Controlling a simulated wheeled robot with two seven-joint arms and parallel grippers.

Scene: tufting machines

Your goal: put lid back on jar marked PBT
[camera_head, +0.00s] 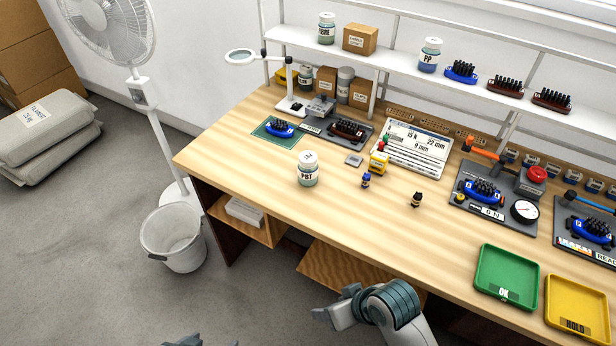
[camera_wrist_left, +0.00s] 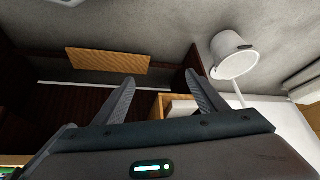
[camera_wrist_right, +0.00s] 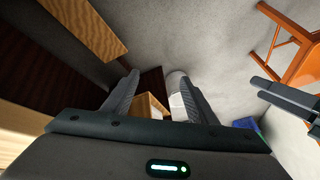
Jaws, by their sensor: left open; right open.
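The jar marked PBT (camera_head: 308,174) stands upright on the wooden workbench, left of the bench's middle. A white lid (camera_head: 309,157) shows on its top and looks seated; I cannot tell whether it is tight. No loose lid stands out elsewhere on the bench. My right gripper (camera_head: 335,302) is open and empty in front of the bench's near edge, below and well apart from the jar. My left gripper (camera_head: 208,341) barely shows at the bottom edge of the head view; in the left wrist view (camera_wrist_left: 160,78) it is open and empty. The jar is in neither wrist view.
The bench (camera_head: 255,150) is clear around the jar. Small figures (camera_head: 366,180), a yellow block (camera_head: 378,163) and a sign board (camera_head: 412,148) stand to its right. A green tray (camera_head: 507,275) and yellow tray (camera_head: 578,308) lie near the right front. A white bin (camera_head: 174,238) stands on the floor.

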